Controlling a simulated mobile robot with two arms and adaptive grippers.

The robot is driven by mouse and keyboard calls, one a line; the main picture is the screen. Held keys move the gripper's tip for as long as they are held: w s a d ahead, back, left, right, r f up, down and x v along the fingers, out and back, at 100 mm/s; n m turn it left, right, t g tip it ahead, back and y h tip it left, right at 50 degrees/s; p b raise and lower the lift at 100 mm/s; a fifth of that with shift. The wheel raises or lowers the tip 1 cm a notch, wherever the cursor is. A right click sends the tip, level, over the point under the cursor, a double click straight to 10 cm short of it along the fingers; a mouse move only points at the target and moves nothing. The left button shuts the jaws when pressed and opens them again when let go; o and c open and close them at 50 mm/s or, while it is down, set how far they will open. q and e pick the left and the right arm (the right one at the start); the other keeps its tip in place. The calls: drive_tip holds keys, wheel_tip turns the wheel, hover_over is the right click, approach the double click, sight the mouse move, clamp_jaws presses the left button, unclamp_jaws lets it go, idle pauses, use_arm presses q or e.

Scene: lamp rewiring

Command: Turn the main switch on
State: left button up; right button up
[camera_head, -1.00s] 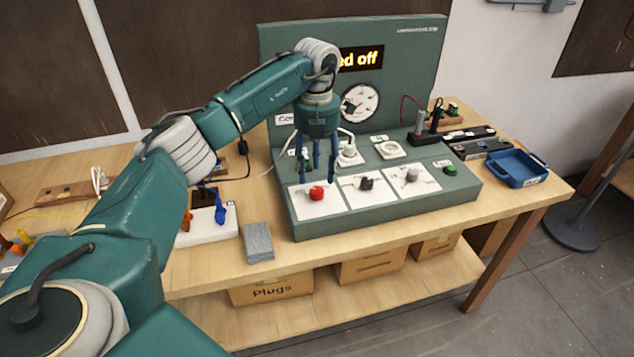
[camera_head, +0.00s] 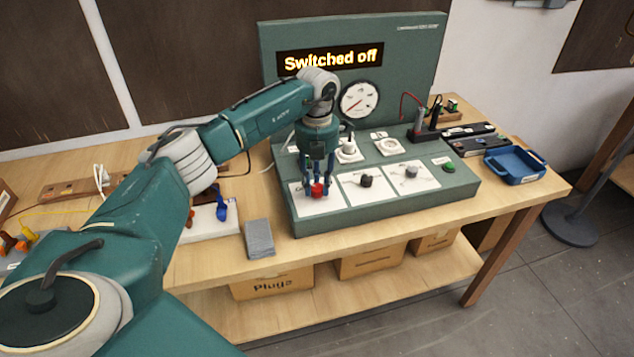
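The green test console (camera_head: 385,213) stands on the wooden table. Its lit display (camera_head: 330,59) reads "Switched off". A red rotary knob (camera_head: 318,190) sits on the left white plate at the console's front; a black knob (camera_head: 366,181) and a grey knob (camera_head: 411,171) sit on the plates to its right. No readable label marks the main switch. My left gripper (camera_head: 318,192) points down over the red knob with its fingers around it. I cannot tell whether the fingers touch it. My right gripper is not in view.
A round dial (camera_head: 359,99) and white sockets (camera_head: 390,147) are on the console. A green button (camera_head: 448,167) is at its right. A blue tray (camera_head: 515,165) stands at the table's right end. A grey block (camera_head: 259,238) lies left of the console.

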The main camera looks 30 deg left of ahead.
sight(317, 186)
use_arm(q)
drive_tip(key=shift+m, duration=0.4)
drive_tip(key=m+b, duration=0.1)
drive_tip(key=m, duration=0.2)
drive_tip(key=m+b, duration=0.1)
drive_tip(key=m, duration=0.3)
drive_tip(key=shift+m, duration=0.3)
drive_tip(key=m+b, duration=0.1)
drive_tip(key=m, duration=0.4)
drive_tip(key=shift+w, duration=0.1)
drive_tip(key=m, duration=0.4)
drive_tip(key=shift+b, duration=0.35)
drive_tip(key=shift+r+m, duration=0.1)
drive_tip(key=shift+m, duration=0.3)
drive_tip(key=o, duration=1.1)
drive_tip(key=shift+o, duration=0.2)
wheel_tip(317, 186, up, 12)
